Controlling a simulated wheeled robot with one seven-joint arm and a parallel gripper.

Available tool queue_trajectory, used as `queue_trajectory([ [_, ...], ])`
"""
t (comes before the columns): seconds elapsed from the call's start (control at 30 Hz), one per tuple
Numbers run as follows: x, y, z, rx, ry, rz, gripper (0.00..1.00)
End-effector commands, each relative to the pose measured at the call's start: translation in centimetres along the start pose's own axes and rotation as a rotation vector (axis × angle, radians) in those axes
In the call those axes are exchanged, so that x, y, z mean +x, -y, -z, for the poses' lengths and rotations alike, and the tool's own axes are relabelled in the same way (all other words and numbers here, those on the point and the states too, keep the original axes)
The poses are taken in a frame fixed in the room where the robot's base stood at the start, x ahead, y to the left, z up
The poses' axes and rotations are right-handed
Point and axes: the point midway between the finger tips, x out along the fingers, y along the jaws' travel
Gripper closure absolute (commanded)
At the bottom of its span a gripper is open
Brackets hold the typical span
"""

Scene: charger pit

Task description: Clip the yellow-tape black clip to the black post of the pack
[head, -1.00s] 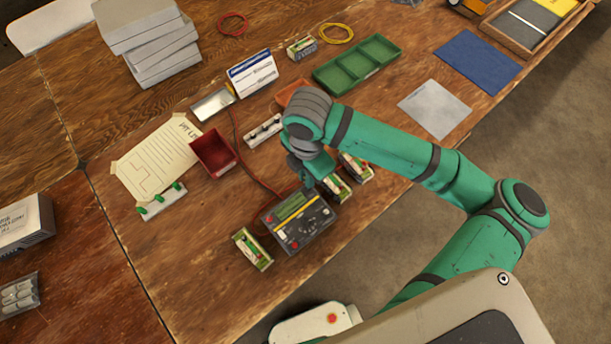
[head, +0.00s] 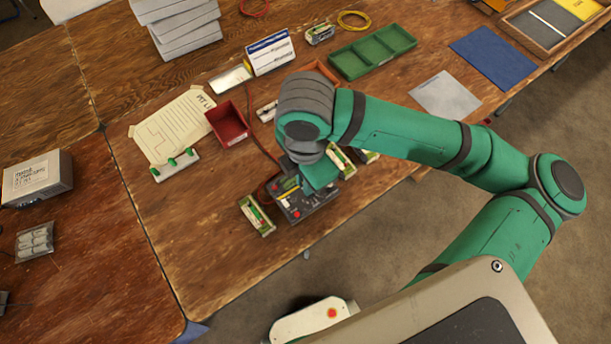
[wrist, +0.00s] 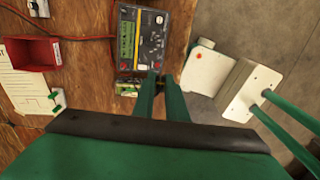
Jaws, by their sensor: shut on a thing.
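My gripper (wrist: 160,82) reaches across the lower edge of the charger (wrist: 145,40) in the wrist view, its green fingers close together. A small dark piece shows at the fingertips, which I take for the black clip; its yellow tape cannot be made out. The pack (wrist: 127,88), light-framed with a green label, lies just beside the fingertips, partly hidden by them. In the head view this pack (head: 257,215) lies left of the charger (head: 297,208), and my wrist hides the fingertips. The black post cannot be made out. I cannot tell whether the clip touches the pack.
Other packs (head: 341,163) lie right of the charger. A red cable (wrist: 85,38) runs beside the charger. The table's front edge is close to the pack.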

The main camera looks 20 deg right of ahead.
Motion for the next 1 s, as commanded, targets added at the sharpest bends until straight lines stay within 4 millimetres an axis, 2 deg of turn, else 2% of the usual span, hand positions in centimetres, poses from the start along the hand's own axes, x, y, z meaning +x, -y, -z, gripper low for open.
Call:
queue_trajectory([
  [0.37,0.0,0.0,-0.3,0.010,0.002,0.000,1.00],
  [0.57,0.0,-1.3,-3.5,0.185,0.002,0.000,1.00],
  [1.0,0.0,-4.8,-12.1,0.682,0.001,0.000,1.00],
])
